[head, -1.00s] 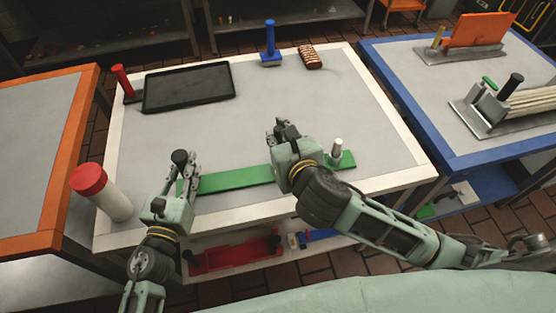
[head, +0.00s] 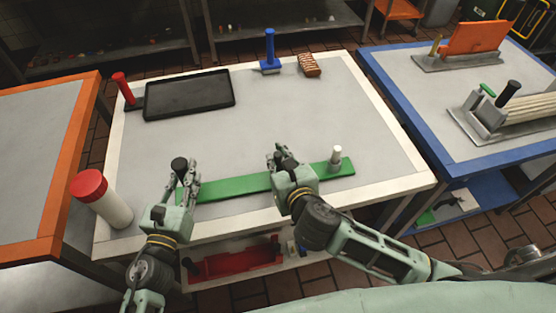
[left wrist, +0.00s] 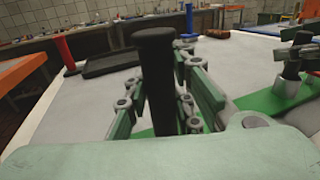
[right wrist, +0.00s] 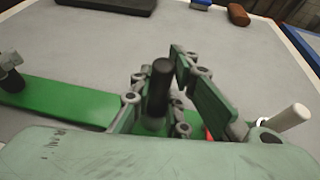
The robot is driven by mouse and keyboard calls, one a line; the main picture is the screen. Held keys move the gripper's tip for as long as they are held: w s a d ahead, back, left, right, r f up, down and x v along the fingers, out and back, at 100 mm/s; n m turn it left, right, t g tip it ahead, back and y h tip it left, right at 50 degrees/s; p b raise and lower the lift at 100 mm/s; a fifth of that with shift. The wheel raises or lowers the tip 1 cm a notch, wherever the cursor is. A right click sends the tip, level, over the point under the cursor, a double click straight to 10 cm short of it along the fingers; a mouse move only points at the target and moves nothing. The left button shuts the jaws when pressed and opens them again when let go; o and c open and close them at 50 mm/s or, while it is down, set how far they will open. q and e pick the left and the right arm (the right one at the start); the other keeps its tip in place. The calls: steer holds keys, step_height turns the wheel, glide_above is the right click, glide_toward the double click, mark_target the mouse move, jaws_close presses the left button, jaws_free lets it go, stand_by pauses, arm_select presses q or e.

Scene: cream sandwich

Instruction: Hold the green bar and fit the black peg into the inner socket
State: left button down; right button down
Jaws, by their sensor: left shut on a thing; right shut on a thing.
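The green bar (head: 235,182) lies across the front of the table, with a white peg (head: 336,155) upright near its right end. My left gripper (head: 184,172) is shut around an upright black post (left wrist: 155,80) at the bar's left end. My right gripper (head: 283,155) is shut on the black peg (right wrist: 160,88) and holds it upright over the bar, left of the white peg.
A red-capped white bottle (head: 105,205) stands at the table's front left. A black tray (head: 188,92), a red-handled tool (head: 122,88), a blue-handled tool (head: 269,50) and a brown bar (head: 309,65) are at the back. The table's middle is clear.

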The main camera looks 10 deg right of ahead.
steer(key=shift+s+f, duration=0.2)
steer(key=shift+f, duration=0.4)
steer(key=shift+s+f, duration=0.2)
steer(key=shift+f, duration=0.4)
steer(key=c, duration=1.7)
jaws_free()
steer(key=shift+r+g, duration=0.3)
steer(key=shift+r, duration=0.25)
steer(key=v, duration=1.1)
steer(key=shift+s+r, duration=0.15)
steer(key=shift+r, duration=0.25)
steer(key=shift+c, duration=0.3)
